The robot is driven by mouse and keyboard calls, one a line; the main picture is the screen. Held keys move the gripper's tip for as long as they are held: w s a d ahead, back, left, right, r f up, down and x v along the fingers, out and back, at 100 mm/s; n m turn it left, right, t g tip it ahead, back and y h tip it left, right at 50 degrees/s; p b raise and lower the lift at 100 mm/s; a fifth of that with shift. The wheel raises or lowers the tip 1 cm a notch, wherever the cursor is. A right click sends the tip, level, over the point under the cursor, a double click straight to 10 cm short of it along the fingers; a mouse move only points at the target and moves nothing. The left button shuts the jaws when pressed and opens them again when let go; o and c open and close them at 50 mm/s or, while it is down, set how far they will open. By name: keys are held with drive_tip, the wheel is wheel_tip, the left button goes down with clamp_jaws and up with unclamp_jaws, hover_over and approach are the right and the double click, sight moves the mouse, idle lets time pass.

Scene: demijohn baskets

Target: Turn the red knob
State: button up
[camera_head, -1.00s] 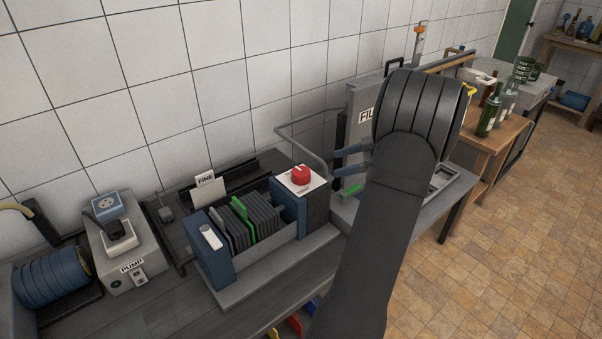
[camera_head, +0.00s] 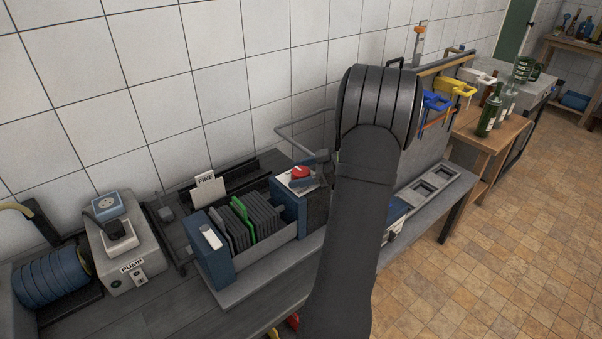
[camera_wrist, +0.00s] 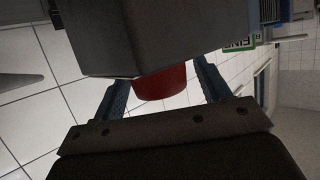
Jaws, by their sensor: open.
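The red knob (camera_head: 300,172) sits on a white plate on top of the blue and dark block at the right end of the filter unit (camera_head: 258,251). In the wrist view the red knob (camera_wrist: 162,83) shows between the two blue-grey fingers of my gripper (camera_wrist: 164,88), partly hidden by a grey body at the top. My gripper (camera_head: 312,168) is open at the knob, with its fingers on either side. In the head view one finger partly covers the knob's right side. I cannot tell whether the fingers touch it.
The filter unit holds several grey plates and a green one (camera_head: 242,214). A pump box (camera_head: 130,265) stands to the left. A sign marked FINE (camera_head: 206,180) is behind. Clamps (camera_head: 455,86) hang at the back right, near bottles (camera_head: 488,115) on a wooden table.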

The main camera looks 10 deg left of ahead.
drive_tip(key=c, duration=1)
drive_tip(key=shift+o, duration=0.2)
drive_tip(key=shift+m+t, duration=0.4)
drive_tip(key=shift+t, duration=0.1)
drive_tip(key=m+t, duration=0.3)
drive_tip(key=shift+s+h, duration=0.1)
drive_tip(key=shift+h, duration=0.3)
drive_tip(key=m+t+h, duration=0.1)
drive_tip(key=m+t, duration=0.2)
drive_tip(key=t, duration=0.1)
drive_tip(key=shift+m+h, duration=0.3)
drive_tip(key=shift+h, duration=0.1)
drive_tip(key=m+t+h, duration=0.3)
drive_tip(key=shift+m, duration=0.4)
drive_tip(key=shift+m+t+h, duration=0.6)
drive_tip(key=shift+m+h, duration=0.4)
drive_tip(key=shift+h, duration=0.2)
drive_tip(key=shift+m+t+h, duration=0.3)
drive_tip(key=shift+m+h, duration=0.1)
